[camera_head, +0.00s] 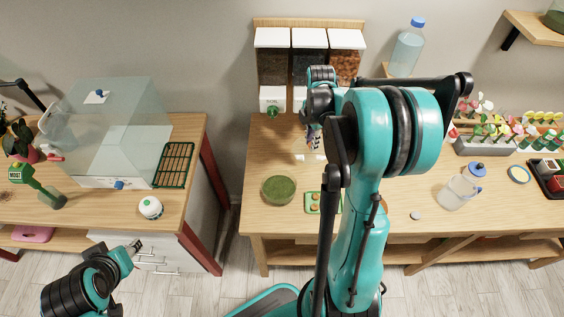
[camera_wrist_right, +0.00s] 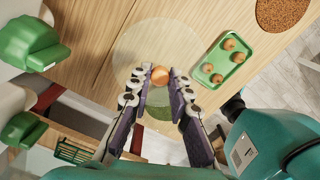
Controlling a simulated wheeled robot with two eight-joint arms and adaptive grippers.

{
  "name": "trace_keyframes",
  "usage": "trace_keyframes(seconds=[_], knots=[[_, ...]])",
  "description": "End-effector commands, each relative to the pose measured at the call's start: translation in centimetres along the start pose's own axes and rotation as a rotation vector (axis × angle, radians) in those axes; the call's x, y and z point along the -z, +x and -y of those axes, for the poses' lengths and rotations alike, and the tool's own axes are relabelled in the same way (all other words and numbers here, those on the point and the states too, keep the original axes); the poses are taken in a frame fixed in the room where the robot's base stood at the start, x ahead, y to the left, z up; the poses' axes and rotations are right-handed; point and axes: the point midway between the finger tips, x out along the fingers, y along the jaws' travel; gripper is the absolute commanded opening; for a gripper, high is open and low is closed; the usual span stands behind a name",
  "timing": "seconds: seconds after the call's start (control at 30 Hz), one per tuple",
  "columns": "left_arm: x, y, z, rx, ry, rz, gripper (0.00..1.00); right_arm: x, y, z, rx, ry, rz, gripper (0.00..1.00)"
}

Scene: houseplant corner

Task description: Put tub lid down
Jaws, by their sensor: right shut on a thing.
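My right gripper (camera_head: 313,140) is over the right-hand table, in front of the dispensers. In the right wrist view its fingers (camera_wrist_right: 160,88) are shut on the tub lid's round orange-brown knob. The tub lid (camera_wrist_right: 182,42) is a clear, faint disc spreading around the knob. In the head view it hardly shows. A round tub of green moss (camera_head: 278,190) stands on the table near its front left; part of green shows between the fingers in the wrist view (camera_wrist_right: 158,113). My left gripper (camera_head: 135,249) is low by the white drawers, too small to read.
A green tray with brown bulbs (camera_wrist_right: 238,57) lies beside the lid. Round brown pellets (camera_wrist_right: 284,10) show beyond it. Dispensers with green spouts (camera_head: 272,109) stand at the back. A jug (camera_head: 461,187) and a small grey disc (camera_head: 416,215) are at the right.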

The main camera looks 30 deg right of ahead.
Motion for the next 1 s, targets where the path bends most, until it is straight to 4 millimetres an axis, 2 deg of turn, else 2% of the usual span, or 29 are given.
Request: trace_keyframes(seconds=[0.13,0.4,0.53,0.77,1.0], knots=[[-0.4,0.5,0.0,0.0,0.0,0.0,0.4,1.3,1.4,-1.5,0.0,-0.015,0.0,0.0],[-1.1,1.5,0.0,0.0,0.0,0.0,0.4,6.4,5.3,-5.4,0.0,-0.016,0.0,0.0],[-1.3,1.8,0.0,0.0,0.0,0.0,0.4,8.1,6.5,-6.8,0.0,-0.013,0.0,0.0],[-1.5,2.0,0.0,0.0,0.0,0.0,0.4,9.0,7.6,-7.5,0.0,-0.01,0.0,0.0],[-2.1,2.9,0.0,0.0,0.0,0.0,0.4,9.0,11.0,-7.5,0.0,-0.009,0.0,0.0]])
